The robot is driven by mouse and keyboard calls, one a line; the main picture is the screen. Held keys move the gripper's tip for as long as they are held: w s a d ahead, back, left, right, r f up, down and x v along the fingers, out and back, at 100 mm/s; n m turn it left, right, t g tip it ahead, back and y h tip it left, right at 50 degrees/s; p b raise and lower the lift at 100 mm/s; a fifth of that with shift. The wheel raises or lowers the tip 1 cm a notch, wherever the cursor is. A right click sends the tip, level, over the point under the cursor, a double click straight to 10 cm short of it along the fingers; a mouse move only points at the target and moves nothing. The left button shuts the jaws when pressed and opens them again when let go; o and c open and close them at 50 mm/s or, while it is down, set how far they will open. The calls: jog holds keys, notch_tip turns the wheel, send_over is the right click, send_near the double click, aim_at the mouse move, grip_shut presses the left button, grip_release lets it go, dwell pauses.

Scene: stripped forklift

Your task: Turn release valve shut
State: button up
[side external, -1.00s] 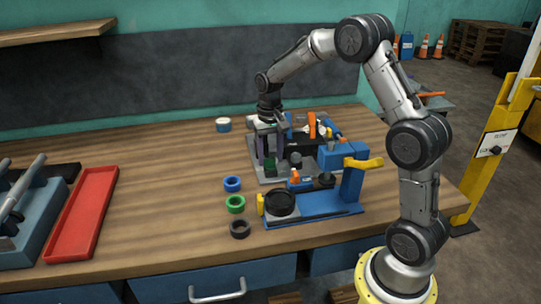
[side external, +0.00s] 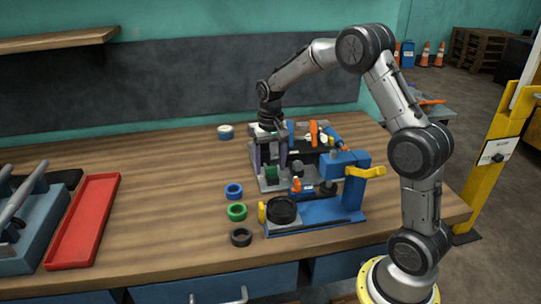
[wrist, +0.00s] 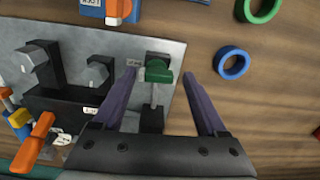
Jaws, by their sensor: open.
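A green knob (wrist: 158,73) sits on a dark mount at the edge of a grey plate (wrist: 175,49), with a small label beside it. I take it for the release valve, but its label is too small to read. My gripper (wrist: 160,76) is open, with its purple fingers on either side of the knob. There seems to be a gap on both sides; contact is not clear. In the side view my gripper (side external: 269,158) points down over the plate's left end, and the green knob (side external: 271,172) shows low between the fingers.
Dark knobs (wrist: 97,70) and an orange handle (wrist: 36,142) stand on the same plate. A blue press fixture (side external: 325,210) stands in front. Blue (side external: 234,191), green (side external: 237,212) and black (side external: 241,237) rings lie to its left. Open wood separates them from a red tray (side external: 84,222).

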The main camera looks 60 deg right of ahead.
notch_tip(320, 180, up, 14)
jog(key=shift+f, duration=0.15)
dwell(0.3)
notch_tip(320, 180, down, 14)
jog(key=shift+d+r, duration=0.1)
dwell(0.7)
jog(key=shift+r, duration=0.1)
